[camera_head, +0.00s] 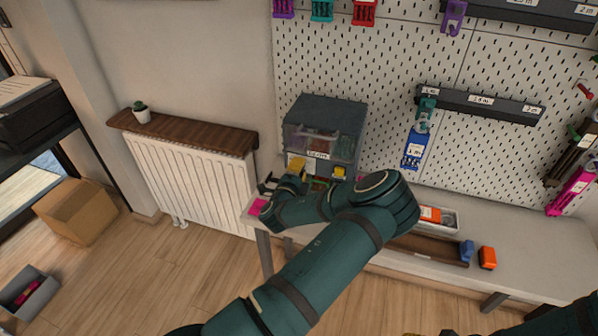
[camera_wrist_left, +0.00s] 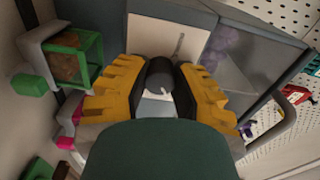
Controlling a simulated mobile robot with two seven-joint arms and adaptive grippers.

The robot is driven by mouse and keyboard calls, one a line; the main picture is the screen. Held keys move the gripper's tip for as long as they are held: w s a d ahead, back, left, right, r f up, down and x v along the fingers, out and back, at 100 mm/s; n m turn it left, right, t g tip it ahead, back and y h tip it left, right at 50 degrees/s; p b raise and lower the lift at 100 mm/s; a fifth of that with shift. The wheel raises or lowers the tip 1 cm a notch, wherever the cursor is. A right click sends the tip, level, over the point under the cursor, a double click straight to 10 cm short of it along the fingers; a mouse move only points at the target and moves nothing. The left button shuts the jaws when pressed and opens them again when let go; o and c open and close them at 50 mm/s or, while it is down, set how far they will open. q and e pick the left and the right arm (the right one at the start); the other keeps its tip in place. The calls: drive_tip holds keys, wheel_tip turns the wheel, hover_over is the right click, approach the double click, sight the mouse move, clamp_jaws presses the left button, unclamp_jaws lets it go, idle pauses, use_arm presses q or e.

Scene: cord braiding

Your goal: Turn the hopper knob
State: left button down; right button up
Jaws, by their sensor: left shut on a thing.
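The hopper (camera_head: 338,108) is a dark grey box with a clear front, standing at the left end of the bench against the pegboard. My left gripper (camera_head: 296,166) is at its lower left front. In the left wrist view my left gripper (camera_wrist_left: 159,88) has its yellow fingers on both sides of a dark round knob (camera_wrist_left: 159,72), shut on it. The knob's lower part is hidden between the fingers. Of my right arm, only a part shows at the bottom right of the head view, with small yellow tips at the lower edge.
A green-framed box (camera_wrist_left: 77,55) stands close to the left of my gripper. The bench (camera_head: 545,250) carries a tray (camera_head: 445,218), a blue block (camera_head: 467,250) and an orange block (camera_head: 487,257). A radiator (camera_head: 190,175) stands left of the bench.

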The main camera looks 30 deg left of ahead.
use_arm(q)
drive_tip(key=shift+m, duration=0.6)
drive_tip(key=shift+b, duration=0.3)
drive_tip(key=c, duration=0.7)
unclamp_jaws()
drive_tip(key=shift+w, duration=0.1)
drive_tip(key=v, duration=1.2)
drive_tip(key=shift+d+r, duration=0.1)
